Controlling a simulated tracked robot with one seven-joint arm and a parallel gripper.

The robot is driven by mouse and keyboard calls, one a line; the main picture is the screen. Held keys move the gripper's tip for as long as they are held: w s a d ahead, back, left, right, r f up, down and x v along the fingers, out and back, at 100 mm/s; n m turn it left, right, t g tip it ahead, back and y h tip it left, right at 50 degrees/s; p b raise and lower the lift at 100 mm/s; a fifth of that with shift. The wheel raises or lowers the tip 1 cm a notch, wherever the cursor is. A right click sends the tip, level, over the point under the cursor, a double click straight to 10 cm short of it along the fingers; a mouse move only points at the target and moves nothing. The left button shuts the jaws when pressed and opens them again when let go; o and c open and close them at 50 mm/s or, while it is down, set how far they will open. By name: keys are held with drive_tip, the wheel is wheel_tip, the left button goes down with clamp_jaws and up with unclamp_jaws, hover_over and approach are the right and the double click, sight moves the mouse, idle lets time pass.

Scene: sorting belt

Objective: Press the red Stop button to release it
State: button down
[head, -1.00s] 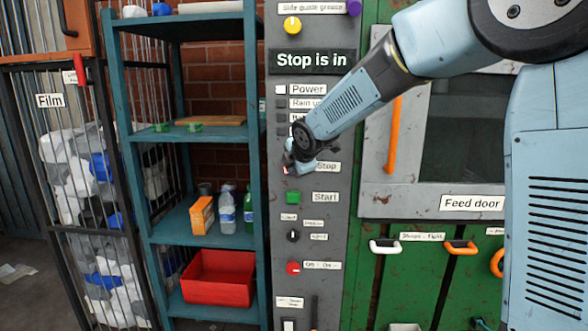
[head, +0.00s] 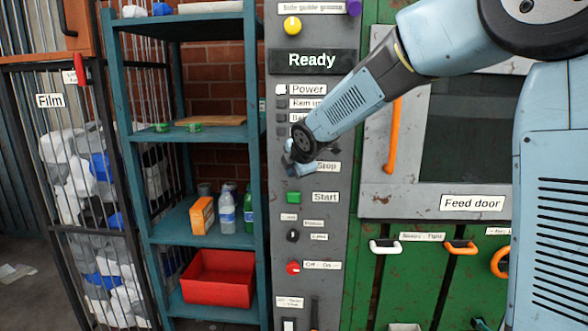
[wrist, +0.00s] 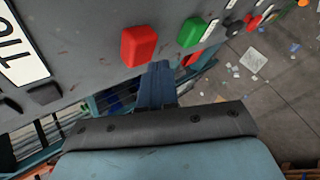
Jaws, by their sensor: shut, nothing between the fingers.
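The red Stop button (wrist: 138,45) stands out from the grey panel in the wrist view. My gripper (wrist: 159,70) is shut and empty, its tips close to the button's lower right edge; I cannot tell whether they touch. In the head view my gripper (head: 291,163) is in front of the panel, left of the Stop label (head: 328,167), and hides the button. The panel's display (head: 311,61) reads "Ready".
The green Start button (head: 293,197) is just below, and it also shows in the wrist view (wrist: 192,32). A red knob (head: 293,267) sits lower on the panel. A teal shelf (head: 257,150) stands to the left and the feed door (head: 375,190) to the right.

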drive_tip(key=shift+s, duration=0.3)
drive_tip(key=s, duration=0.6)
idle(0.5)
